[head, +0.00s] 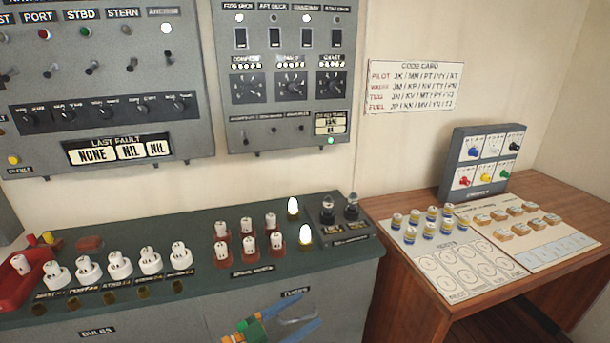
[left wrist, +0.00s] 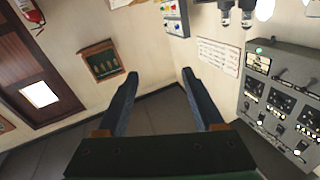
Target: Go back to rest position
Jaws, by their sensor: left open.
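My left gripper (head: 308,308) is low in the head view, in front of the green-topped console (head: 160,290). Its two blue fingers are apart with nothing between them. In the left wrist view the same gripper (left wrist: 161,74) shows its open fingers, with only floor and wall beyond them. It touches nothing that I can see. My right gripper is in neither view.
The console carries several white knobs, bulbs and a red holder (head: 30,277). A wooden desk (head: 395,290) with cards and small pieces stands at the right. Grey panels (head: 290,105) and a code card (head: 415,87) are on the wall.

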